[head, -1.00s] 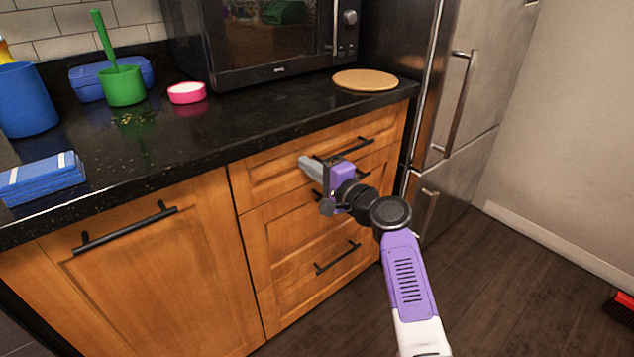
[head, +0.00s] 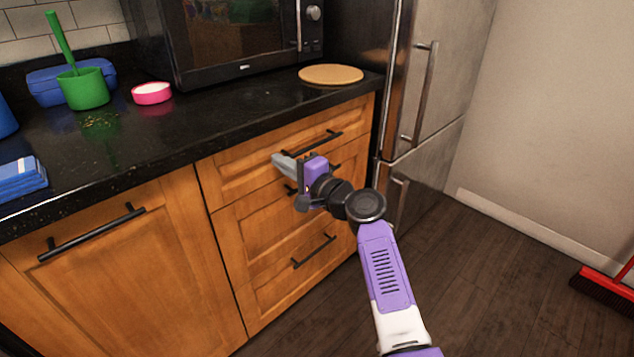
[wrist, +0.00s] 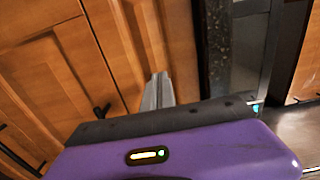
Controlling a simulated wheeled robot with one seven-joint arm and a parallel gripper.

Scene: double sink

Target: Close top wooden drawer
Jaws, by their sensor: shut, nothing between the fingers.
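The top wooden drawer (head: 240,168) is under the black counter, left of the fridge, and has a black bar handle (head: 325,137). Its front looks about flush with the cabinet; I cannot tell whether a small gap is left. My gripper (head: 281,161) is shut and empty, its grey fingers in front of the drawer front, just below and left of the handle. Whether they touch the wood is unclear. In the wrist view the shut fingers (wrist: 157,90) point at wooden panels, and the purple gripper body hides the lower part.
Two more drawers with black handles (head: 314,251) sit below. A cabinet door (head: 120,270) is at the left. The fridge (head: 425,100) stands at the right. The counter (head: 200,130) overhangs the drawers. A red broom (head: 603,284) is at the far right; the floor between is clear.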

